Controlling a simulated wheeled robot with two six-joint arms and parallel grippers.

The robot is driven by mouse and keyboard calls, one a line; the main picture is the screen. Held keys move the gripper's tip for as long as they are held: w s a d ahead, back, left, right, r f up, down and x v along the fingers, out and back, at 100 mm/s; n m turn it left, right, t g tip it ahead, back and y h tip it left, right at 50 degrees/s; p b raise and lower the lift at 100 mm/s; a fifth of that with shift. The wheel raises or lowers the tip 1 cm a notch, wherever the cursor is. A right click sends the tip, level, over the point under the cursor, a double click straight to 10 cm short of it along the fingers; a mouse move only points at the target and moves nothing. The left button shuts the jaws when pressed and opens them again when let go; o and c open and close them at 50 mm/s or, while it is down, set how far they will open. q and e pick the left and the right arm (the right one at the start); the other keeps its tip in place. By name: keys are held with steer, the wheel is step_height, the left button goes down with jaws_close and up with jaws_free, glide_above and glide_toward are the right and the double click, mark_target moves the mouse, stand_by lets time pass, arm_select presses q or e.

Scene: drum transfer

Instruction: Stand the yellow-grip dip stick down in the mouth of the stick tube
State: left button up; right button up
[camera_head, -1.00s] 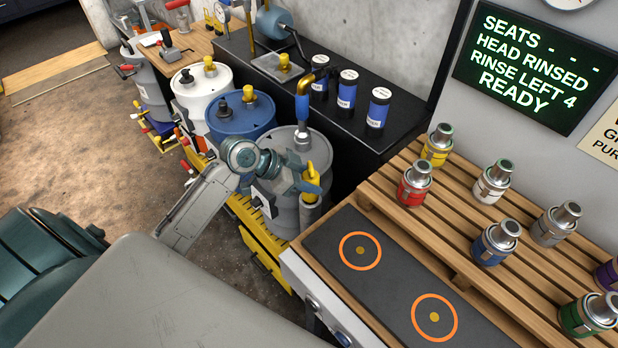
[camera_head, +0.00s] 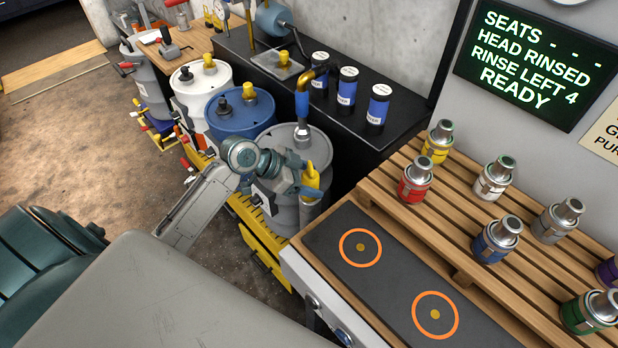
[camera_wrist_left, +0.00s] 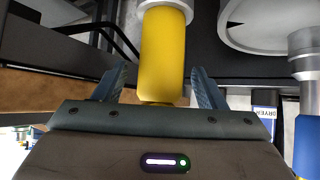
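The yellow-grip dip stick (camera_head: 313,180) stands about upright at the right front of the grey drum, above the pale stick tube (camera_head: 309,212). In the left wrist view its yellow grip (camera_wrist_left: 162,55) meets a pale round collar (camera_wrist_left: 166,5), which looks like the tube mouth. The stick below the grip is hidden. My left gripper (camera_head: 306,183) is at the grip; in the wrist view its fingers (camera_wrist_left: 160,88) are apart on either side, with a visible gap at the left. My right gripper is not in view.
The grey drum (camera_head: 291,140) is right beside my left gripper, with a blue-handled pipe (camera_head: 302,105) on its top. A blue drum (camera_head: 239,115) and a white drum (camera_head: 200,88) stand behind. The pallet (camera_head: 395,190) with several couplings lies at the right.

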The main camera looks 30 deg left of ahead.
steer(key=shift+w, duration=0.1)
arm_select(q)
steer(key=shift+s+a+r, duration=0.15)
steer(key=shift+s+a, duration=0.05)
steer(key=shift+a, duration=0.1)
steer(key=v, duration=1)
steer(key=shift+b, duration=0.3)
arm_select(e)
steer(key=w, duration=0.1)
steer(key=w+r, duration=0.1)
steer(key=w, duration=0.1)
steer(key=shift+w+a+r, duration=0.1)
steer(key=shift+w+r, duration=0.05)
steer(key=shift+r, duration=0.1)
arm_select(q)
steer(key=shift+d+r, duration=0.1)
steer(key=shift+r, duration=0.1)
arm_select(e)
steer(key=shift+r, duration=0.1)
